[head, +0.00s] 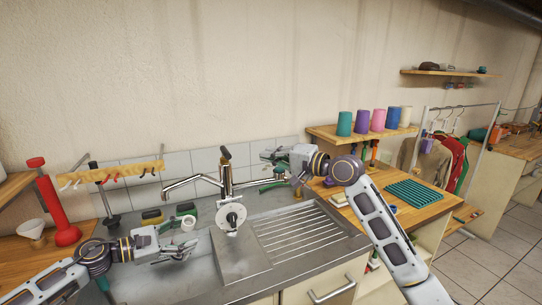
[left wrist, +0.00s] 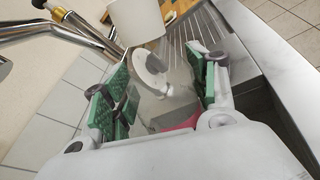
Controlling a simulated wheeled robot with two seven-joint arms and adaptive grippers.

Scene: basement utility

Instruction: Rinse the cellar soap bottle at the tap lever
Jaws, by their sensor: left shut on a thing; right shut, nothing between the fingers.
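My left gripper (head: 190,250) is over the left of the sink, below and left of the tap. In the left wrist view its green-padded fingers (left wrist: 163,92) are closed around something. A pinkish part, seemingly the soap bottle (left wrist: 184,123), shows low between them; most of it is hidden. My right gripper (head: 268,158) is shut and empty, right of the lever and apart from it.
The ribbed drainboard (head: 295,235) at the right is clear. A shelf with several coloured cups (head: 361,122) is at the right.

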